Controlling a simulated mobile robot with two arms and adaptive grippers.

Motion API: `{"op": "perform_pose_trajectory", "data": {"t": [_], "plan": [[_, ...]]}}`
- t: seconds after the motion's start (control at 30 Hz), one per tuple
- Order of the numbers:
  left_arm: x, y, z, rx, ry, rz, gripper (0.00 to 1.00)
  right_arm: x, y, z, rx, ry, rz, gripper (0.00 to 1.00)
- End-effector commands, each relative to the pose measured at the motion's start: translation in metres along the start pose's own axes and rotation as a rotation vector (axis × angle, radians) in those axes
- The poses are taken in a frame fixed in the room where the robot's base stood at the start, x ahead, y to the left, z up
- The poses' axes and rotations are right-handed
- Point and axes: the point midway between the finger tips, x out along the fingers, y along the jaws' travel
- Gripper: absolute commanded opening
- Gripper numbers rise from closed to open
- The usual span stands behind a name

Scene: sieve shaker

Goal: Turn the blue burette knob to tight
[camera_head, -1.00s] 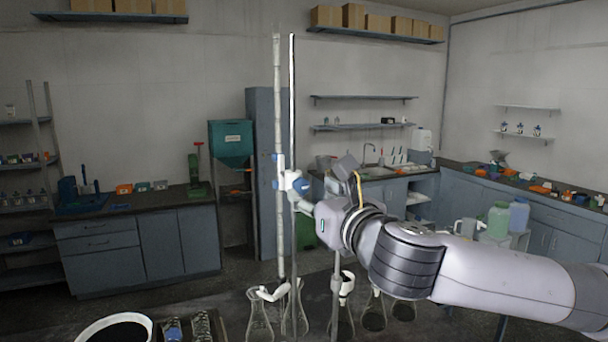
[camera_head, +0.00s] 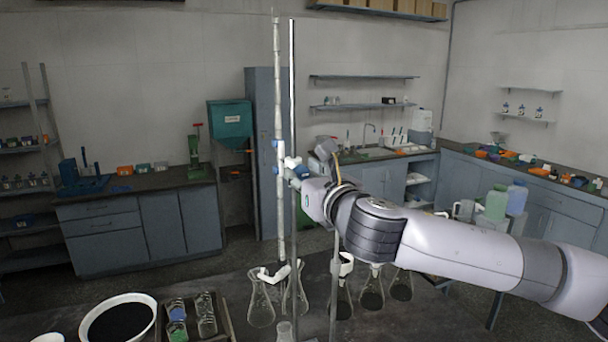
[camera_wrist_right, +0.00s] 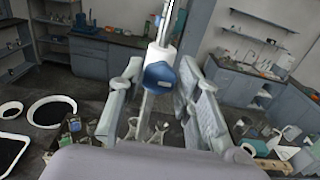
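The tall pale burette (camera_head: 277,100) stands upright beside a thin metal rod (camera_head: 292,90), with a white and blue clamp at mid-height. The blue knob (camera_head: 302,171) on the clamp is partly hidden by my right gripper (camera_head: 300,181) in the head view. In the right wrist view the blue knob (camera_wrist_right: 158,76) faces the camera on a white fitting. My right gripper (camera_wrist_right: 160,82) is open there, one finger on each side of the knob, with visible gaps. My left gripper is not in view.
Several glass flasks (camera_head: 261,303) stand on the dark table below the burette. A white bowl of dark material (camera_head: 150,303) and a tray with small containers (camera_head: 228,322) are at the front left. Counters and shelves line the room behind.

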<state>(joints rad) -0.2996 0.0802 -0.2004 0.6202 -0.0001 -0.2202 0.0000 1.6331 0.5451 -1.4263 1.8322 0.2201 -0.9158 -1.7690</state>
Motion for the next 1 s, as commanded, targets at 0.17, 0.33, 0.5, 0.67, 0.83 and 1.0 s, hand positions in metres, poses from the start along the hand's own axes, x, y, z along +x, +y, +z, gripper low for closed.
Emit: {"op": "perform_pose_trajectory", "data": {"t": [0.17, 0.33, 0.5, 0.67, 0.83, 1.0], "plan": [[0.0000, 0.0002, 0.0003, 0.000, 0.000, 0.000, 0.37, -0.0001, -0.0001, 0.0003, 0.000, 0.000, 0.000, 0.17], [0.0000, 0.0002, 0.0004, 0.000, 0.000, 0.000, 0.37, -0.0002, -0.0002, 0.0004, 0.000, 0.000, 0.000, 0.06], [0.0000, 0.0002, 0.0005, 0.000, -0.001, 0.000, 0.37, -0.0002, -0.0003, 0.0004, 0.002, -0.001, 0.000, 0.01], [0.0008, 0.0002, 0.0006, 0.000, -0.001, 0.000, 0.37, -0.0001, -0.0004, -0.0001, 0.026, 0.000, 0.000, 0.01], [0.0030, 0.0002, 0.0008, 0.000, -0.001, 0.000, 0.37, -0.0001, -0.0006, -0.0005, 0.097, 0.000, 0.000, 0.01], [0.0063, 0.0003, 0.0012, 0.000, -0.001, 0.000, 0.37, 0.0000, -0.0010, -0.0013, 0.221, 0.000, 0.000, 0.01]]}}
